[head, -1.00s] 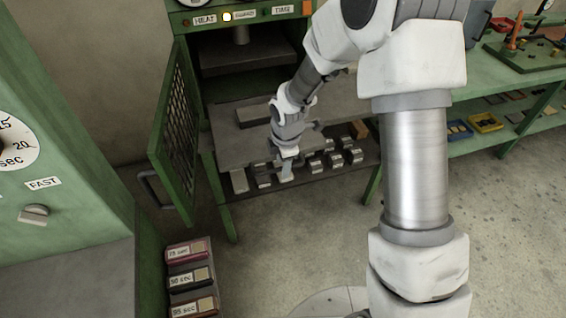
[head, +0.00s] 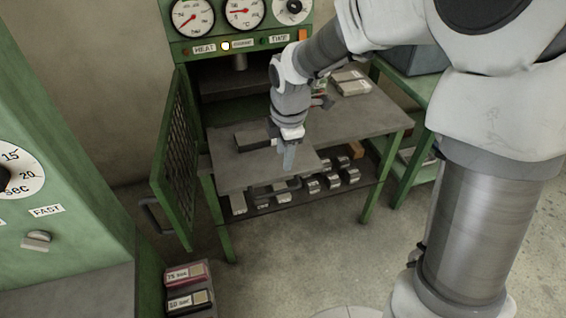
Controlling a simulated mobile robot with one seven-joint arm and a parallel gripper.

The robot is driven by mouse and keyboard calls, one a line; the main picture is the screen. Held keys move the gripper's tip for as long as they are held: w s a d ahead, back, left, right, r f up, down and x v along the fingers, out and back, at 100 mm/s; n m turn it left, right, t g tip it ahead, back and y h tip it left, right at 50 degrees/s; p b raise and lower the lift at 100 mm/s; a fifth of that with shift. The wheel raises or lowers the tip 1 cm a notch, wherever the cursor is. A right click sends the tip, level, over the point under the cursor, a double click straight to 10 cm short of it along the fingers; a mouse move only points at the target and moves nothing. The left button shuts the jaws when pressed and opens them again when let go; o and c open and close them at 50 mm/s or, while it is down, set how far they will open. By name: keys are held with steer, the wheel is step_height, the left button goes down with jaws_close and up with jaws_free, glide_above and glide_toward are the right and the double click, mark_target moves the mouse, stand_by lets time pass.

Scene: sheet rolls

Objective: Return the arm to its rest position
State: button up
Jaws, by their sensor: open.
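My gripper (head: 288,160) hangs in front of the green press, pointing down over the grey table top (head: 365,118). Its jaws are open and I see nothing between them. From this angle I cannot tell how high it is above the table. My arm comes in from the right side of the picture and bends down to the gripper. A dark flat block (head: 252,143) lies on the table just left of the gripper.
The press's green mesh door (head: 175,150) stands open at left. A lower shelf holds several small grey blocks (head: 313,186). Two light blocks (head: 350,88) lie on the table behind my arm. Labelled boxes (head: 188,274) stand at lower left. The floor (head: 300,255) in front is clear.

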steer(key=shift+s+r, duration=0.1)
steer(key=shift+r, duration=0.55)
steer(key=s+d+r+m+t, duration=0.1)
steer(key=s+d+r+m, duration=0.5)
steer(key=s+m, duration=0.4)
steer(key=s+d+r+m+t, duration=0.2)
steer(key=s+d+r+m, duration=0.4)
steer(key=s+m, duration=0.4)
steer(key=shift+r+m+h, duration=0.3)
steer(key=shift+r+m, duration=0.05)
steer(key=shift+m, duration=0.35)
